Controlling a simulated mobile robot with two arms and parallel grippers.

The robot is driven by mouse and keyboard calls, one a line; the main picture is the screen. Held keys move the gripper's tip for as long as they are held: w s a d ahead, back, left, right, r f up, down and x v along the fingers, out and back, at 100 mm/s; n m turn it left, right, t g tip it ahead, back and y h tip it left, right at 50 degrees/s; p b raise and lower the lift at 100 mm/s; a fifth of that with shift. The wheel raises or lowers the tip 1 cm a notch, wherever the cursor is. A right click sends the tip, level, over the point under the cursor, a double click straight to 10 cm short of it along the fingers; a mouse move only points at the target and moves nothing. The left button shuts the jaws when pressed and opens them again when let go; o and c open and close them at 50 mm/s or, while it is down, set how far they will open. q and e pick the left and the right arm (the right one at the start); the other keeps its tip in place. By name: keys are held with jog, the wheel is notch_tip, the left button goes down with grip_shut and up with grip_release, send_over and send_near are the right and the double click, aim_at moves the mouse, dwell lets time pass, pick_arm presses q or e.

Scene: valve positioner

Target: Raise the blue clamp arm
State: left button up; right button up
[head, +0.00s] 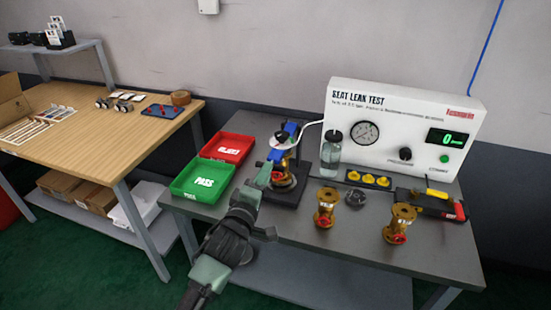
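The blue clamp arm (291,129) is part of a clamp stand with a black base (289,196), near the back left of the grey bench. Blue shows at its upper end and again lower on the left side. A brass valve (283,180) with red on it sits in the stand under the clamp. My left gripper (268,172) is at the stand's left side, close to the valve and below the blue arm. Its fingertips are small and overlap the stand, so I cannot tell whether they touch it or how far apart they are. My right gripper is out of view.
A green PASS tray (187,194) and a red tray (246,142) lie left of the stand. A clear bottle (331,155) and the white seat leak test box (401,110) stand to the right. Two brass valves (326,205) (399,222) stand in front.

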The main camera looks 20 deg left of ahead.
aim_at(274, 156)
pick_arm(q)
jog(key=w+p, duration=0.1)
jog(key=w, duration=0.7)
jog(key=shift+d, duration=0.15)
grip_shut()
dwell(1.2)
